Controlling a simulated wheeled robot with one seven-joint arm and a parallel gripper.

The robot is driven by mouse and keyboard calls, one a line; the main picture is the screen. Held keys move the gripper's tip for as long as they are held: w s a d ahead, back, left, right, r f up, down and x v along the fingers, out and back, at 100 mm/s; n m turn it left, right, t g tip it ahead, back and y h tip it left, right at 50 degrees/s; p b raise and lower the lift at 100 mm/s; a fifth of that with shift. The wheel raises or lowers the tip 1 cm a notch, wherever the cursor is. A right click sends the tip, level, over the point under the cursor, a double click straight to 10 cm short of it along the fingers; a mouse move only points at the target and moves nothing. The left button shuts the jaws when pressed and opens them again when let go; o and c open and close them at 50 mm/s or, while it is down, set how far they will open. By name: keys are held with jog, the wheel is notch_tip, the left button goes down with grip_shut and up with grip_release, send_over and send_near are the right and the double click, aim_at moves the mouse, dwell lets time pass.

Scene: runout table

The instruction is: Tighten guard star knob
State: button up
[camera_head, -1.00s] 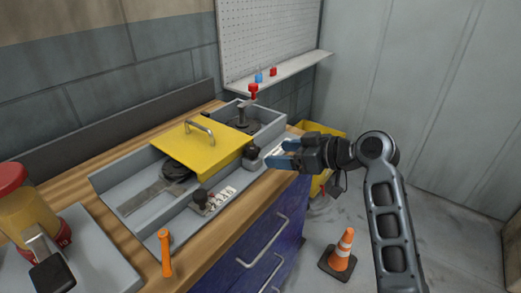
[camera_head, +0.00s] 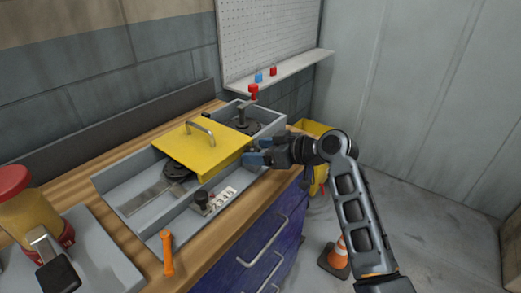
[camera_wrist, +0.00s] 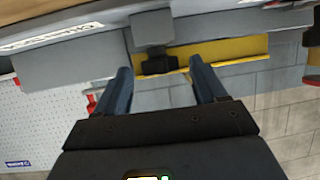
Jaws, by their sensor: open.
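The yellow guard (camera_head: 205,147) with a grey handle lies over the grey trough (camera_head: 125,187) on the bench. In the wrist view, a black knob (camera_wrist: 160,64), likely the guard star knob, shows beside a grey block (camera_wrist: 152,27), with the yellow guard behind it. My gripper (camera_head: 254,152) is at the guard's right end and hides most or all of that knob in the head view. In the wrist view my gripper (camera_wrist: 162,75) is open, its blue fingers apart on either side of the knob. I cannot tell whether they touch it.
Another dark knob (camera_head: 201,198) stands by a number strip (camera_head: 224,197) on the trough's front. An orange-handled tool (camera_head: 167,254) lies at the near edge. A traffic cone (camera_head: 338,255) stands on the floor.

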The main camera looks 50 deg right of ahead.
jog(key=shift+c, duration=0.3)
jog(key=c, duration=1)
jog(key=m+h+p, duration=0.1)
jog(key=a+m+h+p, duration=0.1)
jog(key=h, duration=0.1)
jog(key=shift+r+m, duration=0.1)
jog(key=shift+m, duration=0.3)
jog(key=shift+m+g+h+p, duration=0.3)
jog(key=shift+m+h+p, duration=0.6)
jog(key=shift+h+p, duration=0.2)
jog(key=o, duration=1.1)
jog(key=shift+c, duration=0.2)
